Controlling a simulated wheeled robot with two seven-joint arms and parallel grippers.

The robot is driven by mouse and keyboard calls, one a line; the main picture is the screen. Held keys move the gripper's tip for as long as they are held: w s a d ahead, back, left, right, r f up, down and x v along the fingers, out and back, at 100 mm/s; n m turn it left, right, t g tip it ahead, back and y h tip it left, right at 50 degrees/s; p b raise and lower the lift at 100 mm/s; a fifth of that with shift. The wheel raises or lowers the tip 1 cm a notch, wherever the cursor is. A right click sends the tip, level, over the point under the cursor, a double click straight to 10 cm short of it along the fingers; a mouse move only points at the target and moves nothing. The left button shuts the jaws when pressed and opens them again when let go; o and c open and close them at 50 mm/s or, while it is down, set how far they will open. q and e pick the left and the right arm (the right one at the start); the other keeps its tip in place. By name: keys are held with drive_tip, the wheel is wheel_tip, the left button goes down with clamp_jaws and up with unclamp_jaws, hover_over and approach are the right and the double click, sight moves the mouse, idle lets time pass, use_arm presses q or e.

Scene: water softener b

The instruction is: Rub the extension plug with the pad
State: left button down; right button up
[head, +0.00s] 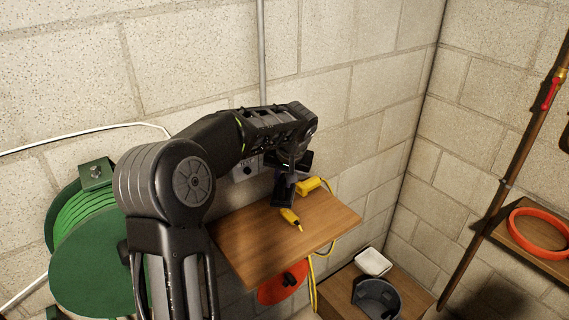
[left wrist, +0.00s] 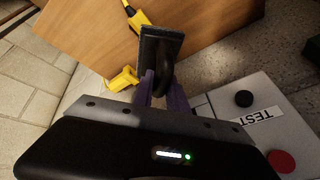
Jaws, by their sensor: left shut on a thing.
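In the left wrist view the pad (left wrist: 160,42) stands out past the purple fingers (left wrist: 160,88). A yellow plug with a black tip (head: 290,217) lies on the shelf just right of the pad. A yellow connector block (head: 309,185) lies at the shelf's back edge, partly behind the gripper. Both yellow parts also show in the left wrist view, the plug (left wrist: 139,19) and the block (left wrist: 122,80). Contact with the pad cannot be made out.
A yellow cord (head: 312,285) hangs below the shelf. A green hose reel (head: 95,240) is at left. A grey box marked TEST (left wrist: 255,130) is on the wall. A white tray (head: 373,262) and grey container (head: 377,298) sit lower right. The shelf's right part is clear.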

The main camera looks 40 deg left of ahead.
use_arm(q)
drive_tip(key=shift+r+p, duration=0.85)
drive_tip(key=shift+r, duration=0.85)
drive_tip(key=shift+s, duration=0.1)
